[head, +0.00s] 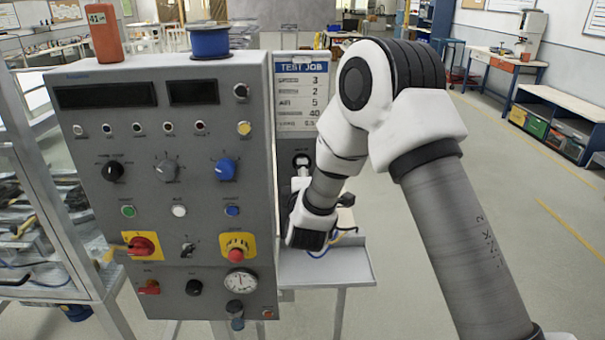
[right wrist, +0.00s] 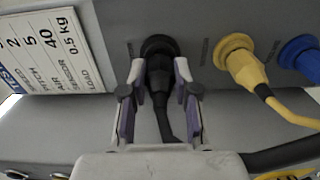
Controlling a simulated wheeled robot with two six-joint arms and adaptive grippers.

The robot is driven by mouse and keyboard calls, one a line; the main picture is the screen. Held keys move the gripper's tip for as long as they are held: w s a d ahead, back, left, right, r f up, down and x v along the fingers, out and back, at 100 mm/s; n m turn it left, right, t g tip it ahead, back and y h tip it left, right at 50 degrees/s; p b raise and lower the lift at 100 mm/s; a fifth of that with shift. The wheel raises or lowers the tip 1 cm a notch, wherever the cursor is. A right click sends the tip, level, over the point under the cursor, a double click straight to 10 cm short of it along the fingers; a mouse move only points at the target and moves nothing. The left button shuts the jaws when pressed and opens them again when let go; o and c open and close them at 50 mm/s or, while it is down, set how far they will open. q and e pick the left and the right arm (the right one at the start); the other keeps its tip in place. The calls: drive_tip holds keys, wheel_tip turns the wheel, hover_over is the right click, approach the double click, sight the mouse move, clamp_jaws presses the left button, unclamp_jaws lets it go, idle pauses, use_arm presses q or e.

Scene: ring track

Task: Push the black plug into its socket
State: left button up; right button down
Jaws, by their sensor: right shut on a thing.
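The black plug (right wrist: 159,82) is upright in the right wrist view, its nose at the black socket (right wrist: 158,45) on the grey panel. How deep it sits in the socket I cannot tell. My right gripper (right wrist: 159,73) is shut on the plug, one finger on each side. The plug's black cable runs down between the fingers. In the head view the right gripper (head: 300,184) is small and partly hidden by my wrist, below a dark round socket (head: 302,160). My left gripper is in neither view.
Right of the black plug, a yellow plug (right wrist: 243,68) sits at a yellow socket, with a blue connector (right wrist: 300,57) beyond. A test-job card (head: 301,92) is above the sockets. A large control box (head: 170,190) stands close on the left; a grey shelf (head: 335,266) lies below.

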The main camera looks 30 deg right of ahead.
drive_tip(key=shift+w+d, duration=0.2)
drive_tip(key=shift+w, duration=0.1)
drive_tip(key=c, duration=0.8)
unclamp_jaws()
drive_tip(key=v, duration=1.2)
drive_tip(key=shift+f, duration=0.1)
